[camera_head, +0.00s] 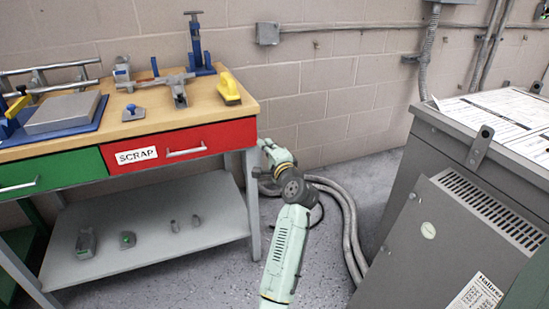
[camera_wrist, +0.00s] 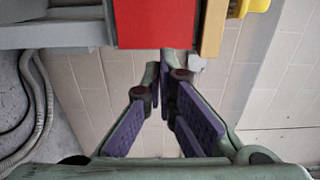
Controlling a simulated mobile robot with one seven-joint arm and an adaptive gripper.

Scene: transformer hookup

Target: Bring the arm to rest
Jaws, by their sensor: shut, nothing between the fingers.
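My arm (camera_head: 285,250) reaches up from the bottom middle of the head view, in the gap between the workbench and the grey transformer cabinet. My gripper (camera_wrist: 165,85) shows in the wrist view with its purple-padded fingers converging, shut and empty. In the head view the gripper end is small and partly hidden by the wrist, close to the right end of the bench. The red drawer (camera_wrist: 155,22) fills the top middle of the wrist view, near the fingertips; I cannot tell the exact gap.
The workbench (camera_head: 120,135) carries tools and a yellow item (camera_head: 228,88) near its right edge. The grey cabinet (camera_head: 440,235) stands at right with papers on top. Grey hoses (camera_head: 350,225) run along the floor beside my arm. A block wall (camera_head: 330,85) is behind.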

